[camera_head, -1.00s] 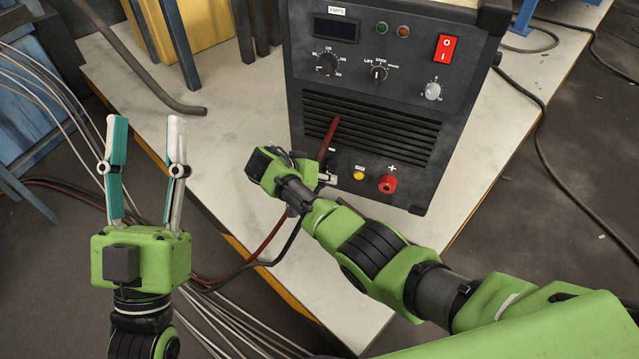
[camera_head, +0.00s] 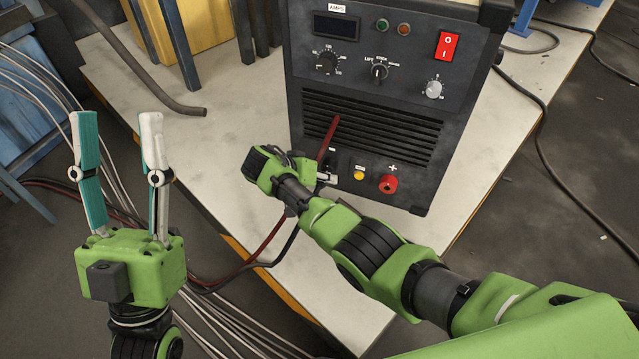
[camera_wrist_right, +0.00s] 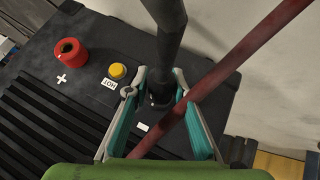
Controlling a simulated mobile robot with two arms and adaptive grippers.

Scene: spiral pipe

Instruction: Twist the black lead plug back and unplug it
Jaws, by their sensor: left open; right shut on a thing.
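The black lead plug (camera_wrist_right: 160,98) sits at the minus socket on the machine's front, with its black lead rising from it in the right wrist view. My right gripper (camera_wrist_right: 158,82) is shut on the plug, one teal-padded finger on each side. In the head view my right wrist hides most of the plug. Whether the plug has turned or come out cannot be told. My left gripper (camera_head: 117,118) is open and empty, pointing up at the left, well away from the machine.
The black welding machine (camera_head: 370,120) stands on a pale table (camera_head: 225,150). A red cable (camera_wrist_right: 215,75) crosses close to my right gripper. The red plus socket (camera_head: 388,184) and a yellow button (camera_head: 359,175) are beside it. Loose cables hang at the table's left edge.

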